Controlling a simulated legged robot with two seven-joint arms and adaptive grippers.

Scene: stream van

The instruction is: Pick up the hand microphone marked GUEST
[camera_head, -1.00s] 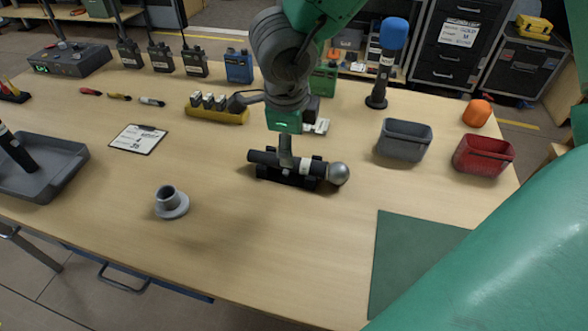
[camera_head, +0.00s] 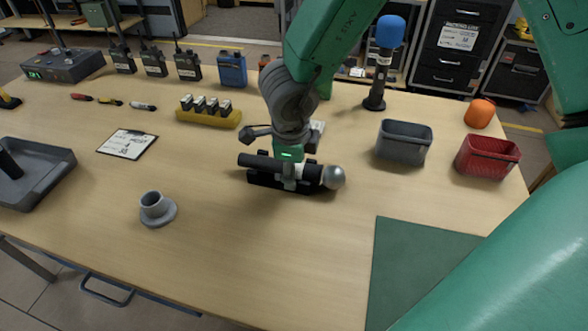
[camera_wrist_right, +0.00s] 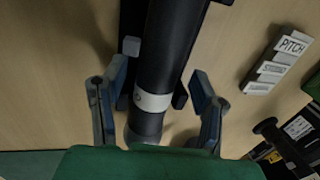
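A black hand microphone (camera_head: 262,161) with a silver ball head (camera_head: 333,177) lies on a low black cradle (camera_head: 264,181) at the middle of the table. It has a pale band; I cannot read a name on it. My right gripper (camera_head: 289,182) is down over the microphone near its head end. In the right wrist view the microphone (camera_wrist_right: 170,45) runs between the two fingers of the right gripper (camera_wrist_right: 160,88), which stand open with gaps on both sides. Another microphone with blue foam (camera_head: 391,32) stands upright at the back; its label is unclear. My left gripper is out of view.
A grey bin (camera_head: 404,143) and a red bin (camera_head: 487,157) stand to the right, with an orange foam ball (camera_head: 480,113) behind. A yellow battery rack (camera_head: 208,118) and radios (camera_head: 188,66) are behind left. A grey holder (camera_head: 156,209) stands front left; bare table surrounds it.

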